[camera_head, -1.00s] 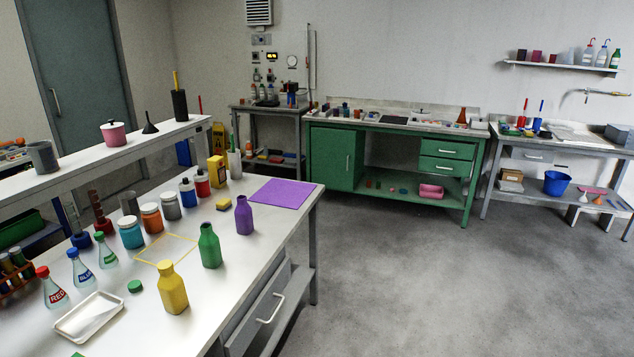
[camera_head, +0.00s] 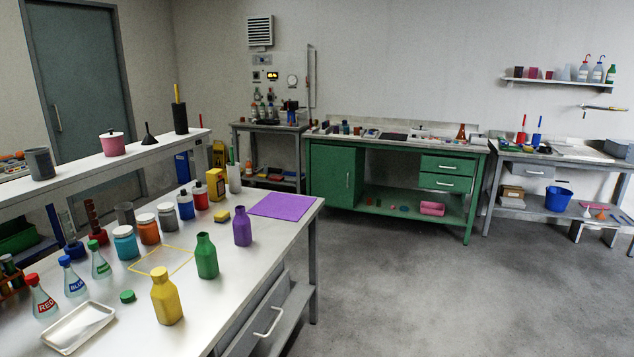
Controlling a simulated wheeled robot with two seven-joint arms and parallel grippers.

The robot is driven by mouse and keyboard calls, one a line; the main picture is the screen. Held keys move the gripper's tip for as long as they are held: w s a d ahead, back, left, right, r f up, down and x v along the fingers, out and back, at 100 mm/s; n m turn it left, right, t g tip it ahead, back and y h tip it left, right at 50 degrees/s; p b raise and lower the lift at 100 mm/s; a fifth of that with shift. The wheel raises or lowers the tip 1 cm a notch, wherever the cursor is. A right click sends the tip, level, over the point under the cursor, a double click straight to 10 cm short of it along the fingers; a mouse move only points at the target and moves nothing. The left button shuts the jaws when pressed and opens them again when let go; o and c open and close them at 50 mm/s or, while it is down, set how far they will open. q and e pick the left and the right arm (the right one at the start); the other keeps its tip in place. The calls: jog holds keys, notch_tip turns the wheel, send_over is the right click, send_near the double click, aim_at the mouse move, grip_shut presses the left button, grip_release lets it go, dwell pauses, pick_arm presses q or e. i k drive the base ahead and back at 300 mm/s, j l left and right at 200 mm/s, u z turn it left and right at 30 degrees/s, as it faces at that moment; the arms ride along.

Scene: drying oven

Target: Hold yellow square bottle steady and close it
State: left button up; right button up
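The yellow square bottle (camera_head: 167,302) stands upright near the front of the white workbench (camera_head: 225,297). A yellow cap-like top (camera_head: 160,273) sits on its neck; I cannot tell whether it is fully closed. A green round cap (camera_head: 128,296) lies on the bench to its left. A green bottle (camera_head: 206,258) and a purple bottle (camera_head: 242,228) stand upright behind it to the right. Neither of my grippers is in view.
A yellow square outline (camera_head: 163,262) is marked on the bench behind the bottle. A white tray (camera_head: 80,327) lies at the left front, beside several labelled flasks (camera_head: 74,280). Jars (camera_head: 125,244) stand further back. A purple mat (camera_head: 286,205) is at the far right end.

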aim_at(164, 295)
jog(key=i+l+u, duration=0.15)
jog(key=u, duration=0.35)
jog(key=l+u, duration=0.2)
jog(key=u, duration=0.25)
jog(key=i+l+u, duration=0.1)
jog(key=l+u, duration=0.15)
jog(key=u, duration=0.25)
jog(key=l+u, duration=0.3)
jog(key=l, duration=1.2)
jog(key=i, duration=0.05)
